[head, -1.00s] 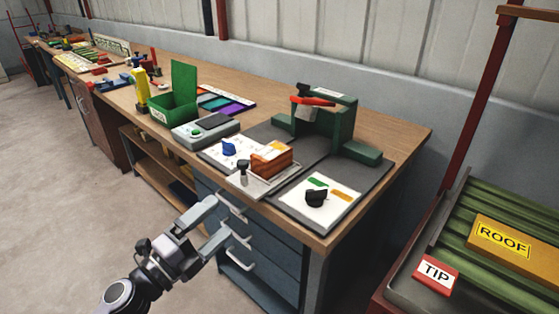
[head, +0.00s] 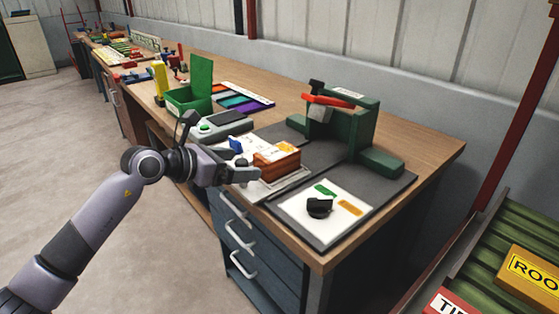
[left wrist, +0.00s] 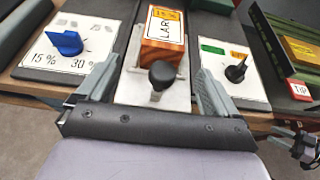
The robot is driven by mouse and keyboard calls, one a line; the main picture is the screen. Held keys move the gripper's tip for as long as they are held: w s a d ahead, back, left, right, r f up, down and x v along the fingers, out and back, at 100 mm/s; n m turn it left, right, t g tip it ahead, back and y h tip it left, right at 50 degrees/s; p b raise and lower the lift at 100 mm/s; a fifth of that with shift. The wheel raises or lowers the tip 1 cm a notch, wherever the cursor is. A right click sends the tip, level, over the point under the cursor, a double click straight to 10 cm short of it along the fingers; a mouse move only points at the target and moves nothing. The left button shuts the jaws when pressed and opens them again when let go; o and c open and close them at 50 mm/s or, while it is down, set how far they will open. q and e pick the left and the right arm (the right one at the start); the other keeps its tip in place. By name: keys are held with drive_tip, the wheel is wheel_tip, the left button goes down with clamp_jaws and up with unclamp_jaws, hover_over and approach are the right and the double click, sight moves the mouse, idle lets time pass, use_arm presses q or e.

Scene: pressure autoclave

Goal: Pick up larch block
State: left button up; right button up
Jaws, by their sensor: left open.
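The larch block (head: 277,160) is an orange-brown wooden block on a pale plate (left wrist: 152,95) on the bench. In the left wrist view the block (left wrist: 163,38) shows a label with "LAR" and "15 %", partly cut off by the frame's top. A black knob (left wrist: 161,74) stands on the plate, on the near side of the block. My left gripper (head: 247,165) is open and empty, just left of the block. In the left wrist view its fingers (left wrist: 155,88) lie on either side of the plate, short of the block. Part of my right arm's end (left wrist: 303,147) shows at the right edge, unclear.
A panel with a blue knob (left wrist: 67,43) lies left of the block. A panel with a black knob (head: 319,207) lies right of it. A green press with a red handle (head: 340,120) stands behind. A green open box (head: 190,98) stands farther left.

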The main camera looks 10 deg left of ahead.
sight(254, 164)
use_arm(q)
drive_tip(key=shift+x, duration=2.65)
drive_tip(key=shift+s, duration=0.15)
drive_tip(key=c, duration=1.1)
drive_tip(key=shift+c, duration=0.9)
drive_tip(key=shift+r, duration=0.1)
